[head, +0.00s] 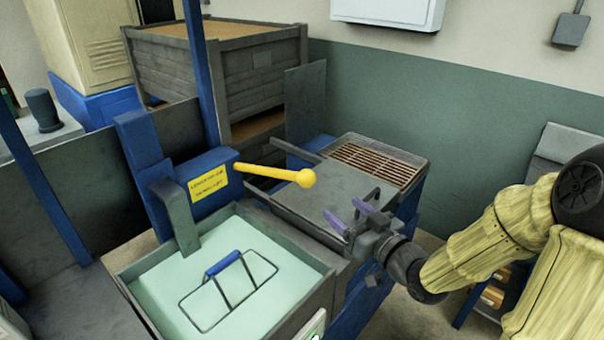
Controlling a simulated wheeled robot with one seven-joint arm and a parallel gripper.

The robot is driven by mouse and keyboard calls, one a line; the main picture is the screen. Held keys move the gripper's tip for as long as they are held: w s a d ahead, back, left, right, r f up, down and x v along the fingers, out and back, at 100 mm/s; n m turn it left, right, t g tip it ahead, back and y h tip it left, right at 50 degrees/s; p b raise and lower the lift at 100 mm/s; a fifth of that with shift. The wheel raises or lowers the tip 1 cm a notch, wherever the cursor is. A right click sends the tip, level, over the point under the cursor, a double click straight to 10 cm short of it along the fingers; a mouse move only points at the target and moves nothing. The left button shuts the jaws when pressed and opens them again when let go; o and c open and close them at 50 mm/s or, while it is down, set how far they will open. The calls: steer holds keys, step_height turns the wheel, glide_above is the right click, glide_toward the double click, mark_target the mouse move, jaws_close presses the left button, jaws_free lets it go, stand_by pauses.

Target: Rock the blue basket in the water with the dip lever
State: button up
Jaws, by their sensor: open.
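The dip lever (272,174) is a yellow rod with a ball at its end. It sticks out to the right from a blue housing with a yellow label (208,183). The basket (229,290) is in the pale green water of the grey tank (318,260); its wire rim and blue handle grip (223,263) show, and its lower part is hidden. My gripper (346,216) is open and empty, with purple fingers. It is to the right of and nearer than the lever's ball, apart from it, above the grey table.
A grey table (312,198) with a brown grate (376,163) stands behind my gripper. A blue post (202,75) rises behind the lever housing. A large grey crate (215,70) stands at the back against the wall. A dark panel (305,105) stands beside it.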

mark_target(302, 173)
steer(key=p+x, duration=0.9)
steer(key=x, duration=0.8)
steer(key=shift+w+a+p, duration=0.1)
steer(key=shift+w+p, duration=0.05)
steer(key=shift+p, duration=0.15)
steer(key=shift+c, duration=0.2)
